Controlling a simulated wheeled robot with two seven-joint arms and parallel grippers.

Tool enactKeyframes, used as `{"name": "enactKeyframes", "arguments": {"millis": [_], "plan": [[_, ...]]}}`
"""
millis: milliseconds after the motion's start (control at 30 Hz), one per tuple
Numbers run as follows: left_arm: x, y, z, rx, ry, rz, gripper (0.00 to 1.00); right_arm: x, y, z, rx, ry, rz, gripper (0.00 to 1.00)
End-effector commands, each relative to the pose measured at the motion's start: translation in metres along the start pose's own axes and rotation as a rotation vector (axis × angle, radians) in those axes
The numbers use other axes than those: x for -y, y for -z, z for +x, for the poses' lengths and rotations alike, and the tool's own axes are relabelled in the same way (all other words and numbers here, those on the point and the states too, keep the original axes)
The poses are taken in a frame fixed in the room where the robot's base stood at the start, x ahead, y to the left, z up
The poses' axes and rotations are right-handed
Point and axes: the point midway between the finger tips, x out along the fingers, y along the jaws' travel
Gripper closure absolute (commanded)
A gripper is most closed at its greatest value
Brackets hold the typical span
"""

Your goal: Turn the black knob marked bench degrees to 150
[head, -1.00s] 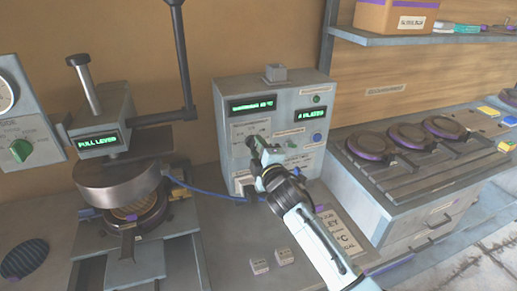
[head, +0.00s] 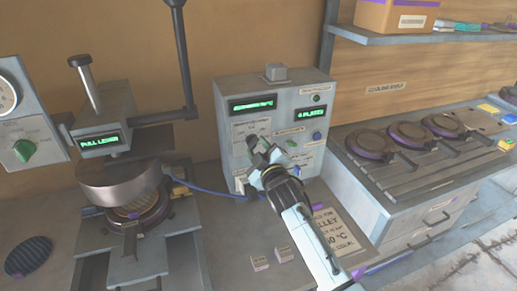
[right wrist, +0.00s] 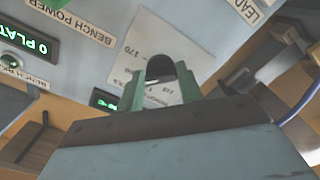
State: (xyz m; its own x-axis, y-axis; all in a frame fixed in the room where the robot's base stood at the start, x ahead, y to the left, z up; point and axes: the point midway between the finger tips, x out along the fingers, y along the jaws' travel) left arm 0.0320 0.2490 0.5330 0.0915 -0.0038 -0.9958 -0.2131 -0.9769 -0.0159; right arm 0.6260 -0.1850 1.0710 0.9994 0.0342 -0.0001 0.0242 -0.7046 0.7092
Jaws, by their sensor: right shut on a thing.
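The grey control box (head: 285,100) stands against the wall, with green displays and a pale dial plate on its front. My right gripper (head: 264,155) is at the dial plate, pointing into the box front. In the right wrist view, its two green fingers (right wrist: 163,88) are shut on the black knob (right wrist: 160,68), one on each side. The knob's rounded dark end shows between them, against the white scale card (right wrist: 150,40). Most of the knob is hidden in the head view. Its pointer and the exact reading cannot be made out. My left gripper is not in view.
A press (head: 125,185) with a lever stands left of the box, with a blue cable between them. To the right is a bench (head: 400,175) with several round plates. A sign card and two small blocks lie on the table in front.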

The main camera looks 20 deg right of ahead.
Motion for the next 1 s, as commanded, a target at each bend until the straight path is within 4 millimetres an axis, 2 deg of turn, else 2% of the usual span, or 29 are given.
{"name": "enactKeyframes", "arguments": {"millis": [367, 400, 567, 867, 1000], "plan": [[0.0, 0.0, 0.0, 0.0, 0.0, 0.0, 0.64, 0.001, 0.0, 0.0, 0.001, 0.001, 0.004, 0.86], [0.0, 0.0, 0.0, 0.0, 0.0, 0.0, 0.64, 0.001, 0.0, 0.0, 0.001, 0.001, 0.004, 0.62], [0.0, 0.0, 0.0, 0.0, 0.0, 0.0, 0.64, 0.001, 0.0, 0.0, 0.001, 0.001, 0.004, 0.42], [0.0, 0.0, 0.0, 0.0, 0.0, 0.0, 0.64, 0.0, 0.0, -0.001, 0.0, 0.0, 0.003, 0.42], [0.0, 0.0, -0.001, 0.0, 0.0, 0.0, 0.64, 0.001, -0.001, -0.011, 0.001, 0.001, 0.003, 0.42]]}}
